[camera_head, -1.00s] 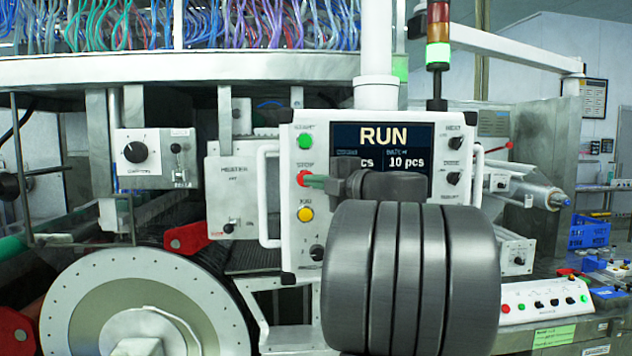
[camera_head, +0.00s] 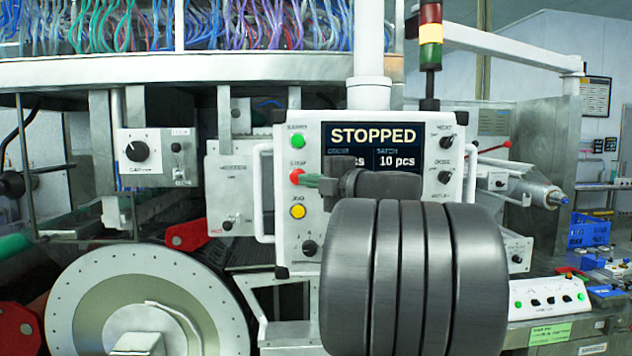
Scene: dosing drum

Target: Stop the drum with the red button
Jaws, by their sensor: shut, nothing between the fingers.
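The red button (camera_head: 296,177) sits on the left side of the white control panel (camera_head: 290,247), between a green button (camera_head: 297,142) above and a yellow button (camera_head: 298,212) below. My gripper (camera_head: 307,180) is shut and empty, its green-tipped fingers at the red button's right edge; whether they touch it I cannot tell. My dark arm covers the panel's lower right. The panel's screen (camera_head: 373,136) reads STOPPED, with 10 pcs on the right below it. The large round drum plate (camera_head: 80,290) stands at the lower left.
A signal tower (camera_head: 430,33) at the upper right has its yellow section lit. A white handle (camera_head: 258,195) stands along the panel's left edge. A small button box (camera_head: 548,296) is at the lower right. A knob box (camera_head: 152,157) hangs at the left.

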